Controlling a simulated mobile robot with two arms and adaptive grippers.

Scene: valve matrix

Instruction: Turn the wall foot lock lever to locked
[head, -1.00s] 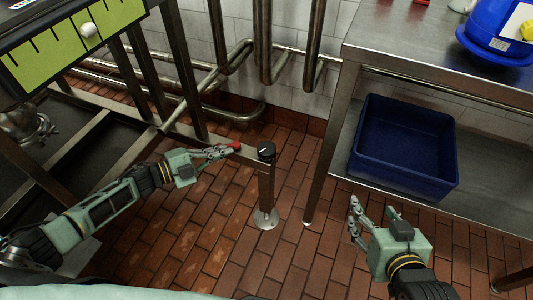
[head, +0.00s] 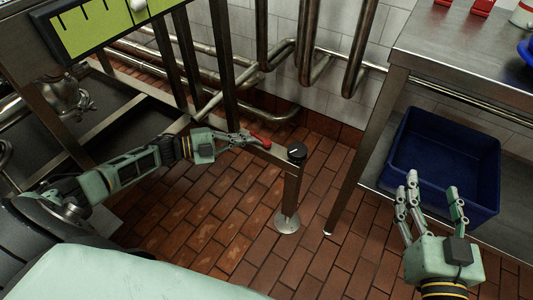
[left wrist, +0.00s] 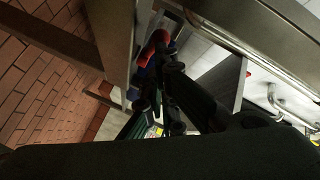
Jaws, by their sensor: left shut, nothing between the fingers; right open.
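The small red lever (head: 261,142) sits on the metal rail near the top of a floor post (head: 291,190). It lies slanted along the rail, and I cannot tell its lock position. My left gripper (head: 243,138) is shut and empty, with its tips at the lever's far left end, close to or touching it. In the left wrist view a red curved part (left wrist: 152,48) shows just beyond the dark fingers, which partly cover it. My right gripper (head: 432,190) is open and empty, in front of the blue bin.
A black round cap (head: 296,152) with a white mark tops the post. The blue bin (head: 400,150) stands on the lower shelf of a steel table (head: 450,60) at right. Pipes (head: 310,60) run along the tiled wall behind. The brick floor around the post is clear.

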